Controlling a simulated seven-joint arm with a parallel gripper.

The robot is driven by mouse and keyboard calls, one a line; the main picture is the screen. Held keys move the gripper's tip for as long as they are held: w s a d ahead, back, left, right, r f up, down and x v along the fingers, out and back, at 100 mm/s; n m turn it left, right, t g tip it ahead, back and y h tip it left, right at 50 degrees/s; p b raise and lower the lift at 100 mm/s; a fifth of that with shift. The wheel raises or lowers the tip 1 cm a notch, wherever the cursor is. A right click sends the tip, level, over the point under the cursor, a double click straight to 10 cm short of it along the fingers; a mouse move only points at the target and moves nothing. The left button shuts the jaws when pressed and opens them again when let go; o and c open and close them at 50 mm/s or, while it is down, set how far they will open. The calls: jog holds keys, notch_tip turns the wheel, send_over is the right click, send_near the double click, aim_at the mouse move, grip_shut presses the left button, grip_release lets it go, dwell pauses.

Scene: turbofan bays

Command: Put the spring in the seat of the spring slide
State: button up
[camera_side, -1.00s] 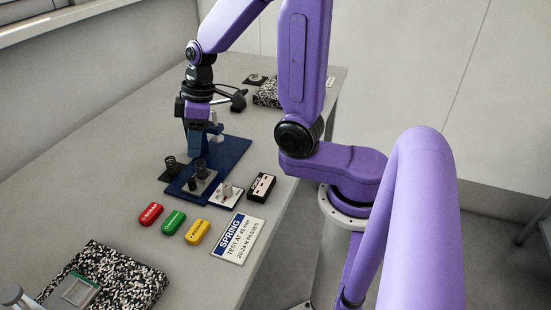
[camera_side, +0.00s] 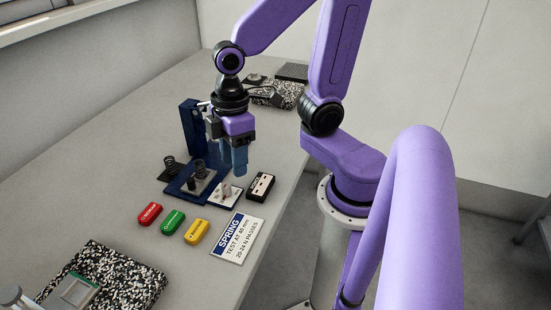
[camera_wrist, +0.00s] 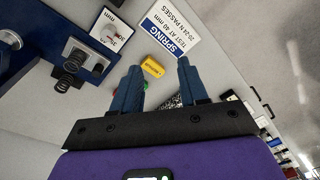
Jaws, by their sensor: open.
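A dark coil spring (camera_side: 169,165) stands upright on a small black pad left of a blue test stand (camera_side: 190,125). It also shows in the wrist view (camera_wrist: 63,84). A grey block (camera_side: 205,184), which seems to be the spring slide, sits on the stand's base and carries dark upright parts; in the wrist view (camera_wrist: 92,56) one looks coiled. I cannot make out the seat clearly. My gripper (camera_side: 240,170) is above the right side of the stand, apart from the spring. In the wrist view its blue fingers (camera_wrist: 158,68) are spread with nothing between them.
Red (camera_side: 150,214), green (camera_side: 173,222) and yellow (camera_side: 196,232) labelled blocks and a spring sign (camera_side: 238,240) lie in front. Speckled slabs lie front left (camera_side: 125,275) and at the back.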

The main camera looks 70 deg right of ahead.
jog(key=s+d+n, duration=0.1)
jog(key=s, duration=0.7)
jog(key=shift+s+d+r+n+h, duration=0.15)
jog(key=shift+s+r+n+h, duration=0.15)
jog(key=shift+r+n+h, duration=0.1)
